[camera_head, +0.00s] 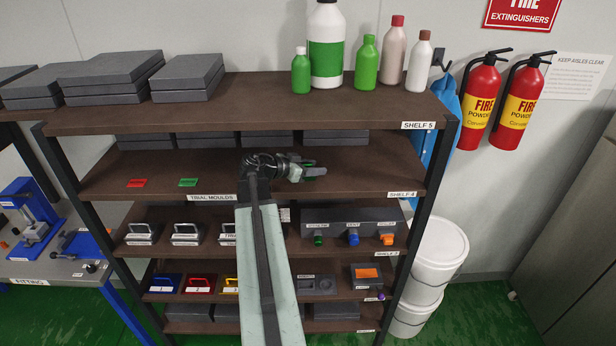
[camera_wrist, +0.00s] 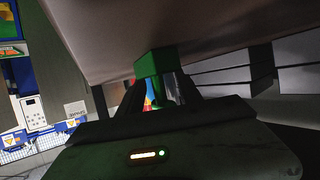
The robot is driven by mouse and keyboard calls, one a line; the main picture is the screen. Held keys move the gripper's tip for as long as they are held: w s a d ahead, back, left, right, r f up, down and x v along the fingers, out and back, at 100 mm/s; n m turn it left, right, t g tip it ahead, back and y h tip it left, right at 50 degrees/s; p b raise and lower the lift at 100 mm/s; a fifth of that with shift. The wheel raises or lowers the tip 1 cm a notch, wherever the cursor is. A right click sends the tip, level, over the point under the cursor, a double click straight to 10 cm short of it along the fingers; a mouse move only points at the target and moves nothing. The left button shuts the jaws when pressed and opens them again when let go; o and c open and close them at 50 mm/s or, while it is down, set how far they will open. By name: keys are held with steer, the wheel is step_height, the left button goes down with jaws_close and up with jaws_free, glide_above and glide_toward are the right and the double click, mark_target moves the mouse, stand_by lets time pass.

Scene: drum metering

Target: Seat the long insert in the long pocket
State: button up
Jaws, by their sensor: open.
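My gripper (camera_head: 308,172) is stretched out in front of the shelf labelled SHELF 4, near its right half. It is open. Green shows by its fingers, and the wrist view has a green block (camera_wrist: 152,62) near the fingertips; I cannot tell whether it is a loose part or part of the gripper. A dark block with recesses (camera_head: 318,285) stands on a lower shelf, partly behind my arm. I cannot tell which recess is the long pocket. I cannot make out the long insert for certain. A red plate (camera_head: 137,183) and a green plate (camera_head: 188,182) lie on SHELF 4.
Handled moulds (camera_head: 187,233) and a dark unit with coloured knobs (camera_head: 350,229) stand one shelf below SHELF 4. An orange-topped block (camera_head: 367,273) is lower right. Bottles (camera_head: 326,50) and grey slabs (camera_head: 188,78) stand on top. White buckets (camera_head: 436,260) stand at right.

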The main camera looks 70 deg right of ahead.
jaws_close()
steer(key=shift+r, duration=0.15)
